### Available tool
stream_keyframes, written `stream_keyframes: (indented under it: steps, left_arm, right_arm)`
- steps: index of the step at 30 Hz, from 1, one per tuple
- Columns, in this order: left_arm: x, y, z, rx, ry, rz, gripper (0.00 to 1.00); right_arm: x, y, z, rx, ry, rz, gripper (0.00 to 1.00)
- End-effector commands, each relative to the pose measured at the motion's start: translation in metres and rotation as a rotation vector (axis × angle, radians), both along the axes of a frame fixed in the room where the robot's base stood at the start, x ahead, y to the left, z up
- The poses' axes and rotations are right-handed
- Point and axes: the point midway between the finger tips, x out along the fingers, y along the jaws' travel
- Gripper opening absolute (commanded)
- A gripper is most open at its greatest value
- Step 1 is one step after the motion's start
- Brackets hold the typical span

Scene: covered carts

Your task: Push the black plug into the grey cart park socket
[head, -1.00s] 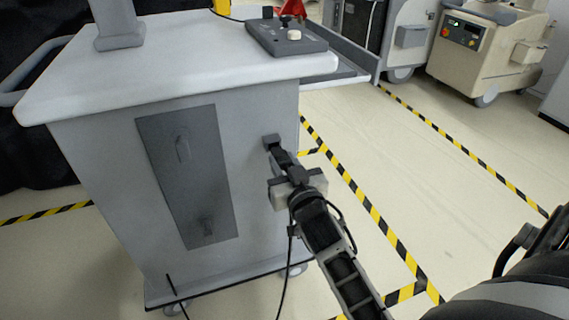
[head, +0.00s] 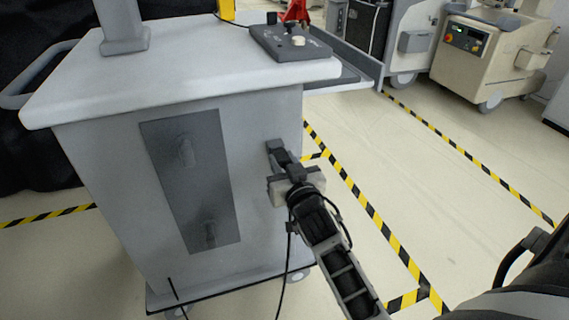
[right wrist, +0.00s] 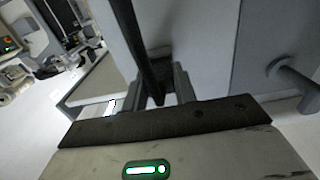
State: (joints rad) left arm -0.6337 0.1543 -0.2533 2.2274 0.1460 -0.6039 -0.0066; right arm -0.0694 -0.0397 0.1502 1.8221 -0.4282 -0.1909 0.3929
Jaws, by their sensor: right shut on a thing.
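The grey cart (head: 90,175) stands at the left in the head view. The small dark grey socket (head: 274,146) is on its front face near the right edge. My right gripper (head: 284,163) is at the socket, shut on the black plug (head: 281,156), which is mostly hidden by the fingers. The plug lines up with the socket and appears to meet it; I cannot tell how deep it sits. In the right wrist view, my right gripper (right wrist: 165,88) points at a dark block close to the cart face. My left gripper is out of view.
A black cable (head: 287,265) hangs below my right gripper. A dark panel (head: 188,180) with two knobs is left of the socket. A control box (head: 290,43) sits on the cart top. The floor to the right is open, marked with yellow-black tape (head: 365,205).

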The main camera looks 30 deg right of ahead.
Motion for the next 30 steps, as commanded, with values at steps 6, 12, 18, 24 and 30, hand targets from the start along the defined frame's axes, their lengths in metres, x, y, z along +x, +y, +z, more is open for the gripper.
stream_keyframes:
  steps: [6,12,18,24,30]
  left_arm:
    - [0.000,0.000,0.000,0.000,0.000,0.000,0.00]
    - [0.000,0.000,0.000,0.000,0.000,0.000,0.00]
    - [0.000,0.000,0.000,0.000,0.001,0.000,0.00]
    - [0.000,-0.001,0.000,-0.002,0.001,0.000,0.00]
    - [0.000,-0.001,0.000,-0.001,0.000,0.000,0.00]
  right_arm:
    - [0.006,-0.002,0.001,0.000,-0.002,0.000,0.00]
    - [0.006,-0.002,0.001,0.000,-0.001,0.000,0.53]
    - [0.006,-0.002,0.000,0.000,0.000,0.000,0.53]
    - [0.005,-0.001,0.000,0.000,0.000,0.000,0.53]
    - [-0.013,0.003,-0.001,-0.001,0.002,0.000,0.53]
